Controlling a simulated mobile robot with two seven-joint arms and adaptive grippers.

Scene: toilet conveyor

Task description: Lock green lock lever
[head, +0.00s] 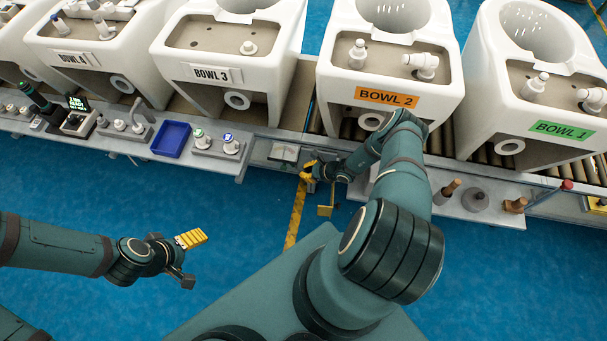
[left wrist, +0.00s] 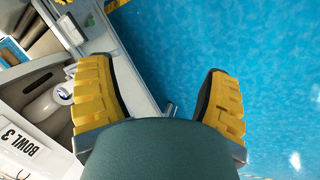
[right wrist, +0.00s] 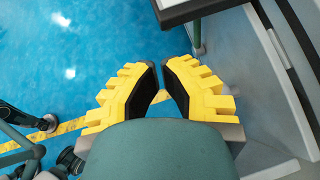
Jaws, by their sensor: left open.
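I cannot make out a green lock lever in any view. My left gripper (head: 188,258) is open and empty over the blue floor, in front of the bench; its spread yellow fingers also show in the left wrist view (left wrist: 160,67). My right gripper (head: 316,188) is at the bench's front edge, below the bowl labelled BOWL 2 (head: 388,73). In the right wrist view (right wrist: 160,68) its fingers stand close together, with a narrow gap and nothing held between them. My right arm hides part of the bench below BOWL 2.
BOWL 3 (head: 217,47) and BOWL 1 (head: 508,58) stand on either side of BOWL 2 on the roller conveyor. A blue tray (head: 171,139) and fittings line the bench at left. Several small parts stand on a shelf (head: 449,209) at right. The blue floor (head: 80,190) is clear.

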